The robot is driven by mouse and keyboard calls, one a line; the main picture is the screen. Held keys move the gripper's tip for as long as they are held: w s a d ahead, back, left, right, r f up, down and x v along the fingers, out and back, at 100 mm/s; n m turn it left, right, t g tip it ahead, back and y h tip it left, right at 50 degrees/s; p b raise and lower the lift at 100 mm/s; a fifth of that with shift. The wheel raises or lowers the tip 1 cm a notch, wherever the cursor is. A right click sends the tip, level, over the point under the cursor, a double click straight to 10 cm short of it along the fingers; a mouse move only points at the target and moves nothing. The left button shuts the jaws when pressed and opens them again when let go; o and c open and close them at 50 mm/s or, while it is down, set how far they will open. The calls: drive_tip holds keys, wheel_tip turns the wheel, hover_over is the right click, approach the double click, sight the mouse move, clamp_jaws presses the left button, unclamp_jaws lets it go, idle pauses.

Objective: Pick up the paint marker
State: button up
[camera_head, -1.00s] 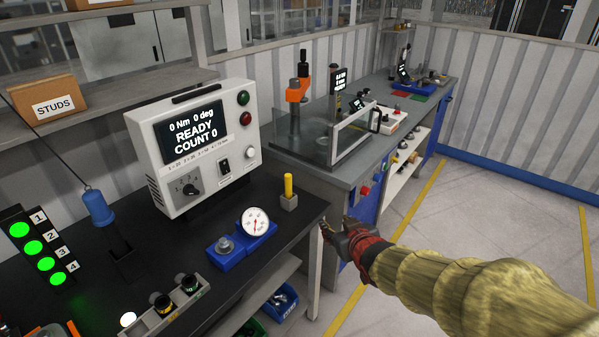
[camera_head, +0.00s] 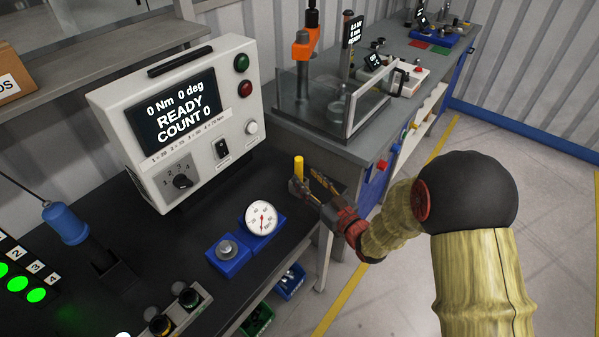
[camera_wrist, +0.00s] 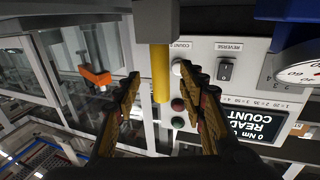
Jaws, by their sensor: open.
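The yellow paint marker (camera_head: 298,166) stands upright in its small grey holder near the right end of the dark bench. My gripper (camera_head: 306,182) is at the marker with its jaws open, and its fingers hide most of the holder in the head view. In the wrist view, which is turned upside down, the marker (camera_wrist: 160,75) lies between the two spread fingers of my gripper (camera_wrist: 164,78), with gaps on both sides. The grey holder (camera_wrist: 155,20) shows at the top there.
A white torque display box (camera_head: 185,120) stands behind and left of the marker. A dial gauge (camera_head: 262,218) on a blue base is in front and left. Another workbench (camera_head: 340,150) with an orange-clamped stand (camera_head: 302,48) lies beyond. Clear floor is at right.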

sight(302, 172)
drive_tip(key=b+x, duration=0.1)
drive_tip(key=x, duration=0.4)
drive_tip(key=shift+a+r, duration=0.1)
drive_tip(key=shift+r, duration=0.1)
clamp_jaws()
idle(0.3)
